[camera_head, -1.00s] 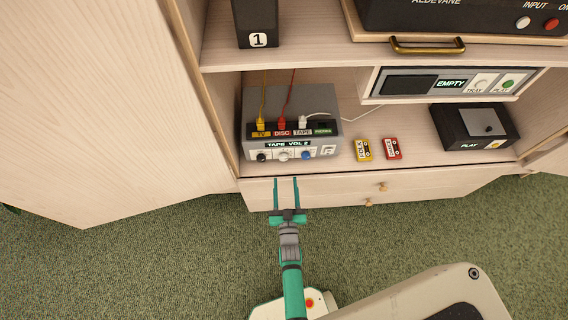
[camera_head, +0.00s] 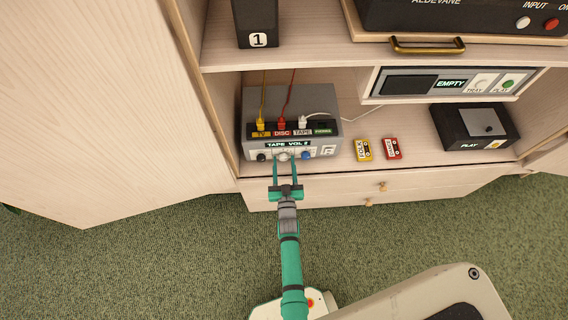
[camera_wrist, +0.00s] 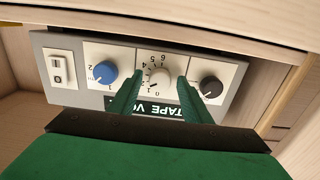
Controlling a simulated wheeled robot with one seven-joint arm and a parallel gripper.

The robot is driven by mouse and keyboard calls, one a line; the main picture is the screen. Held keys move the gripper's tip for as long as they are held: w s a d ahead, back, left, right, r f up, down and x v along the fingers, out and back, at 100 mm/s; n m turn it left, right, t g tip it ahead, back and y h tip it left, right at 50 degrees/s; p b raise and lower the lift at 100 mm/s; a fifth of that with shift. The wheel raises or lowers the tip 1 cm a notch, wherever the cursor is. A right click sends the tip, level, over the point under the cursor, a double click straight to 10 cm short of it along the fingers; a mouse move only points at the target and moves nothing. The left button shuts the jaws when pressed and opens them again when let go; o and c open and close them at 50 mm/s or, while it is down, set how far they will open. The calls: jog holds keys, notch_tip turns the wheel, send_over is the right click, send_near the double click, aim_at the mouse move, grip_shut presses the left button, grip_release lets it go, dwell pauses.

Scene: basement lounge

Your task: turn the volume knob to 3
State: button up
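The grey receiver box (camera_head: 333,131) stands on the cabinet's lower shelf, its display (camera_head: 287,144) reading "TAPE VOL 2". The white volume knob (camera_head: 283,156) is in the middle of its front, and also shows in the wrist view (camera_wrist: 159,77) inside a numbered dial. My gripper (camera_head: 284,160) reaches the front panel with its fingers apart, one on each side of the white knob. In the wrist view the gripper (camera_wrist: 159,85) looks open around the knob; I cannot tell whether either finger touches it. The knob's pointer is too small to read surely.
A blue knob (camera_wrist: 105,72) and a black knob (camera_wrist: 210,87) flank the white knob closely. Yellow, red and white plugs sit on the box's top. A yellow cassette (camera_head: 363,149), a red cassette (camera_head: 392,148) and a black player (camera_head: 475,127) are to the right.

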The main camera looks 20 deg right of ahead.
jog(key=c, duration=0.8)
jog(key=shift+m, duration=2.9)
jog(key=o, duration=1)
jog(key=shift+s, duration=0.1)
